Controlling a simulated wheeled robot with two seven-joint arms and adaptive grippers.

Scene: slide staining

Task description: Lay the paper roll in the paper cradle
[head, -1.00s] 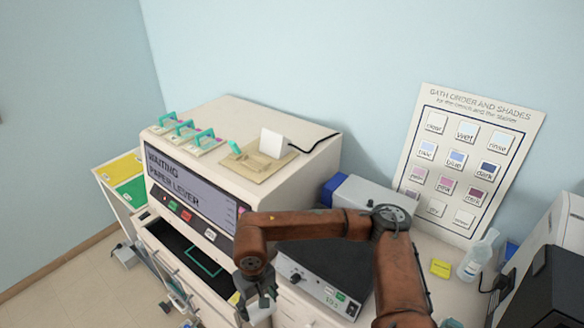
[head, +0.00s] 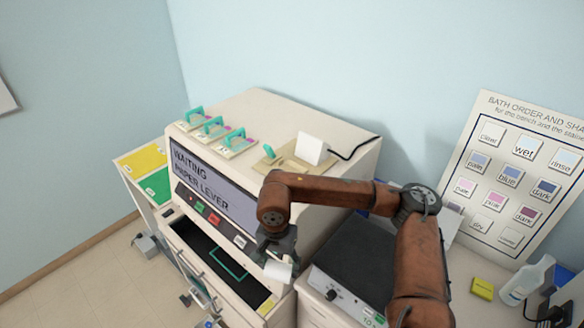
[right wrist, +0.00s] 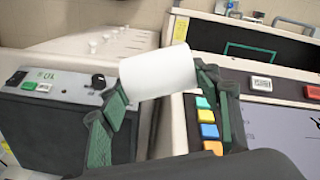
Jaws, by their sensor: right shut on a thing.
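The white paper roll (right wrist: 158,73) is held crosswise between the two green-padded fingers of my right gripper (right wrist: 160,92), which is shut on it. In the head view the roll (head: 279,271) hangs below my right gripper (head: 277,258), in front of the machine's right front corner and clear of any surface. A beige holder with a teal lever (head: 268,152) and an upright white piece (head: 311,149) sits on top of the machine. It looks like the paper cradle, though my forearm stands before its front right part. My left gripper is not in view.
The machine (head: 262,108) has a screen reading WAITING, PAPER LEVER (head: 201,180), and an open dark drawer (head: 215,250). Several teal-handled slide racks (head: 212,127) stand on its top left. A black-topped device (head: 350,260) stands to the right, close to my arm.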

